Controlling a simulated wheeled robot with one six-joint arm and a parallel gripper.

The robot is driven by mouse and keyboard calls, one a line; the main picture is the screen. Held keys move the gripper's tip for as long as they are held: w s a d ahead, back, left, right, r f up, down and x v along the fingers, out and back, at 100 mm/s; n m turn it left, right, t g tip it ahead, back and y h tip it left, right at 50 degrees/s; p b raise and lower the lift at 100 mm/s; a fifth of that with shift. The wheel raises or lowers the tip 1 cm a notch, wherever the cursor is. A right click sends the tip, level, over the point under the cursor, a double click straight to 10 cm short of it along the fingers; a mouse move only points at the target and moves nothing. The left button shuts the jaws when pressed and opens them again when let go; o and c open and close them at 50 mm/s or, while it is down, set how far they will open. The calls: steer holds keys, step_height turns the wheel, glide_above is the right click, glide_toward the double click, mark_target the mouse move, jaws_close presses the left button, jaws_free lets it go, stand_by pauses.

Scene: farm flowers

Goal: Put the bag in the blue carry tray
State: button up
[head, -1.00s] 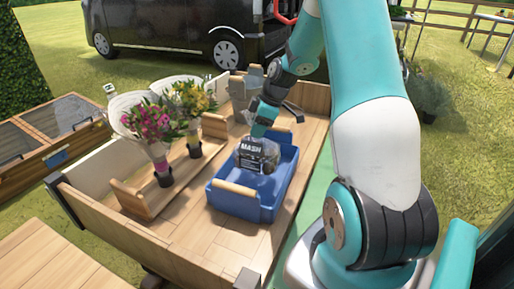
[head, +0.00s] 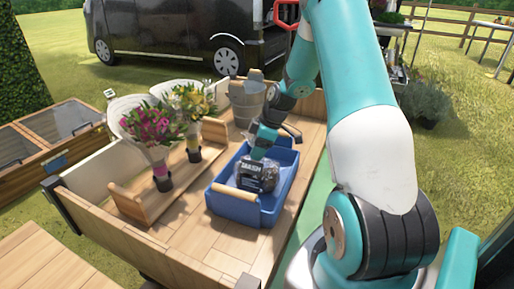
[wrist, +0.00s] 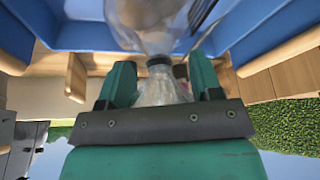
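The bag (head: 257,177) is clear plastic with a dark label reading MASH and a gathered, tied top. In the head view it is down inside the blue carry tray (head: 232,207), near the wooden handle end. I cannot tell whether its base touches the tray floor. My gripper (wrist: 162,75) is above the bag, with its teal fingers on either side of the gathered top, closed against it. In the wrist view, the bag (wrist: 150,20) hangs beyond the fingers, between the blue tray walls (wrist: 75,35).
The tray stands on a wooden cart bed (head: 190,232). A wooden rack (head: 140,203) with two bouquets (head: 150,128) is on its left. A grey metal bucket (head: 246,103) stands behind the tray. A black van is parked beyond.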

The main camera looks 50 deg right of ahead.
steer(key=p+v, duration=0.3)
steer(key=v, duration=0.9)
steer(key=s+a+r+g, duration=0.1)
steer(key=a+r, duration=0.3)
steer(key=a, duration=0.8)
steer(key=s+a+r, duration=0.1)
steer(key=a+r, duration=0.3)
steer(key=a, duration=0.7)
steer(key=s+a+r+m+g+y, duration=0.1)
steer(key=s+a+r+m+g, duration=0.1)
steer(key=s+a, duration=1.3)
steer(key=s, duration=0.2)
steer(key=shift+s, duration=0.3)
